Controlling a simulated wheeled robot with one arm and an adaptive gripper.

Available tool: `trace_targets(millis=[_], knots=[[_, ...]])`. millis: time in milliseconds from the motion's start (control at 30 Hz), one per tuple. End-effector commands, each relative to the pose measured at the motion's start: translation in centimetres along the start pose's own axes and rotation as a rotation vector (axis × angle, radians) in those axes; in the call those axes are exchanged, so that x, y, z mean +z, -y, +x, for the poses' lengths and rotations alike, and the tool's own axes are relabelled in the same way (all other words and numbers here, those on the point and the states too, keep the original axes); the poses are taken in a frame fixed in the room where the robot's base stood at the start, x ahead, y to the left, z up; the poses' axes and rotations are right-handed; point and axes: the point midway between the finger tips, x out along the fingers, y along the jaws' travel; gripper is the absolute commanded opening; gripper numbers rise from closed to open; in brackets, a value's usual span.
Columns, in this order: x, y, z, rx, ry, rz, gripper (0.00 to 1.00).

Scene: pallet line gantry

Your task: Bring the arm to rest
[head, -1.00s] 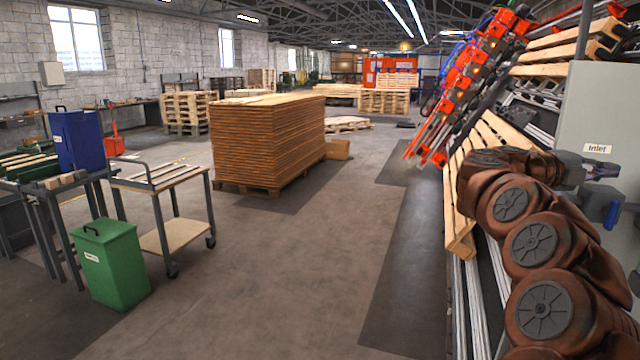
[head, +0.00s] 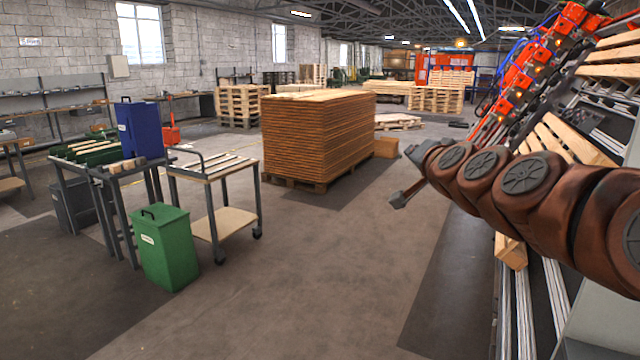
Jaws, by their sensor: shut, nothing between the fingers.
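My arm reaches in from the right edge, its brown jointed links stretched out to the left over open floor. My gripper (head: 399,200) is at its far end, small and dark, pointing down and to the left. It looks shut and holds nothing. It hangs in the air in front of the tall timber stack and touches nothing I can see. Part of the wrist behind it is hidden by the arm links.
The stack of boards (head: 315,135) stands on a pallet mid-floor. A cart (head: 225,215), a green bin (head: 168,250) and a blue bin (head: 140,130) on a table are at left. The orange-headed gantry (head: 540,70) and sloping pallets are at right. The central floor is clear.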

Motion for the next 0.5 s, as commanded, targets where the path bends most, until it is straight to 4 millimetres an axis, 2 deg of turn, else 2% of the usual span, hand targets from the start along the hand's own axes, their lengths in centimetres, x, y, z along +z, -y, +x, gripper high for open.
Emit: trace_targets(millis=[33,133,200,267,400,500], knots=[[2.8,0.1,-1.0,0.005,0.084,-0.042,0.00],[8.3,-0.5,-3.4,0.024,0.252,-0.128,0.00],[12.1,-1.6,-5.4,0.047,0.372,-0.184,0.00],[14.9,-2.7,-7.4,0.072,0.468,-0.231,0.00],[20.8,-6.2,-12.8,0.147,0.689,-0.328,0.00],[24.0,-9.1,-17.1,0.215,0.837,-0.390,0.00]])
